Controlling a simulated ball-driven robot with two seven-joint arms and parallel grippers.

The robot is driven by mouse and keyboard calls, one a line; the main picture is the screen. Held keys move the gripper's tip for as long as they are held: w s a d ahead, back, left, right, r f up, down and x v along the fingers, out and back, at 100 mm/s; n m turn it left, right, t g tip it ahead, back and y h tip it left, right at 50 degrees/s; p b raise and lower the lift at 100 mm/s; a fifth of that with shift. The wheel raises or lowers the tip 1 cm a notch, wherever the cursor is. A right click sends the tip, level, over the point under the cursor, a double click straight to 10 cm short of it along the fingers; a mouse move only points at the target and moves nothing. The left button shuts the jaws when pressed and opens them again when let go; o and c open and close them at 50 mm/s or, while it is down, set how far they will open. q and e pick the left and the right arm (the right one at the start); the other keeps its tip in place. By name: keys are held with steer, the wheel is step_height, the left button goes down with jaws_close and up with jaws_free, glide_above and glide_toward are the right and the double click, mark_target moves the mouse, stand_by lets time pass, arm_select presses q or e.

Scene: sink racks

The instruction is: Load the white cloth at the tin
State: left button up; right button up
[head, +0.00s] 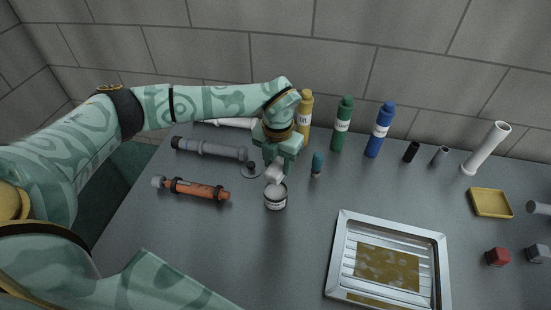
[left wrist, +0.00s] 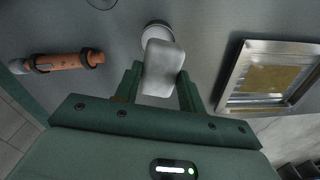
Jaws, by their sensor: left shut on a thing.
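My left gripper (head: 275,163) points down over the table and is shut on the white cloth (head: 274,174). In the left wrist view the cloth (left wrist: 162,68) is a pale, rounded block between the two green fingers (left wrist: 160,88). The tin (head: 275,199) is a small open can with a pale label, upright just below the cloth. In the left wrist view the tin's rim (left wrist: 156,28) shows behind the cloth's far end. The cloth overlaps the tin's mouth in the head view; whether they touch I cannot tell. My right gripper is not in view.
A metal tray (head: 340,252) with a brownish patch lies to the right of the tin. An orange tube (head: 192,189) and a grey tube (head: 212,150) lie to the left. Yellow, green (head: 342,126) and blue (head: 380,131) bottles stand behind. A small teal bottle (head: 317,164) stands close by.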

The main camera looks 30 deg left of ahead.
arm_select(q)
steer(key=n, duration=0.2)
steer(key=shift+a+f+n, duration=0.25)
steer(key=shift+f+n, duration=0.05)
steer(key=shift+f, duration=0.25)
step_height(320, 180, down, 6)
steer(key=b, duration=0.5)
steer(key=shift+f+b, duration=0.4)
stand_by(0.6)
steer(key=shift+f, duration=0.1)
stand_by(1.2)
